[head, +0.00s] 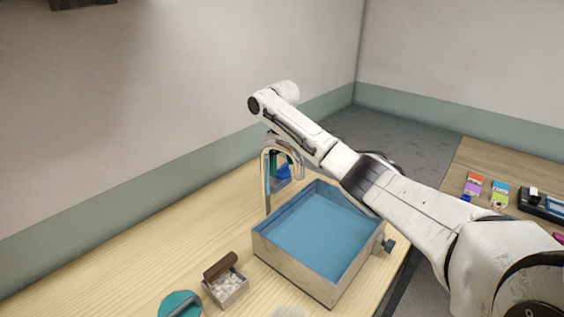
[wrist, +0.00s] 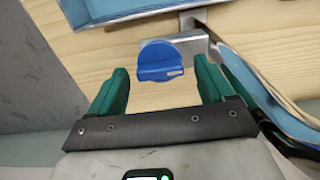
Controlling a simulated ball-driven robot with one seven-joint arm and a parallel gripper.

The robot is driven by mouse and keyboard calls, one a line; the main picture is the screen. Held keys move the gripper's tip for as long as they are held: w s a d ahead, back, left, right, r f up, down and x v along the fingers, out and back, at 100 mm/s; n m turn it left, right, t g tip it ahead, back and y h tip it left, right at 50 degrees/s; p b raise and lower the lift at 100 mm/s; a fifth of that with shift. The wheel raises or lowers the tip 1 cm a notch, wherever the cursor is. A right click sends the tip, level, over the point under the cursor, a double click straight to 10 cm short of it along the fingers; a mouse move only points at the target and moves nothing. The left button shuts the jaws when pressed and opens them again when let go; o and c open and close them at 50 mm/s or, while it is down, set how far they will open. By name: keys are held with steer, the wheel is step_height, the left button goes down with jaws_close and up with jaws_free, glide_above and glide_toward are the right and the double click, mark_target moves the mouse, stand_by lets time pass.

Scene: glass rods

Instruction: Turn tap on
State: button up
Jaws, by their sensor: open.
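The tap is a silver curved spout (head: 268,178) standing at the back left of a basin (head: 292,271) with a blue inside. Its blue handle (head: 285,173) shows just behind the spout, and in the wrist view it is a rounded blue knob (wrist: 160,56) on a grey metal bracket. My gripper (wrist: 161,72) is open, with one green finger to each side of the knob's lower part. Gaps show between the knob and both fingers. In the head view my gripper is mostly hidden behind the spout, and only bits of green show.
A small box of white pieces with a brown brush (head: 221,266) and a teal round object (head: 180,304) stand at the front left. A second table (head: 505,165) at the right holds small coloured boxes. My arm reaches over the basin's back right. The wall stands behind the tap.

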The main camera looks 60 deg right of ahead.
steer(key=shift+f, duration=0.1)
steer(key=shift+c, duration=0.4)
steer(key=c, duration=1)
steer(key=shift+o, duration=0.2)
steer(key=n+p, duration=0.2)
steer(key=n, duration=0.2)
steer(key=shift+n, duration=0.3)
steer(key=n+p, duration=0.1)
steer(key=n, duration=0.8)
steer(key=shift+n+p, duration=0.4)
steer(key=shift+n, duration=1.7)
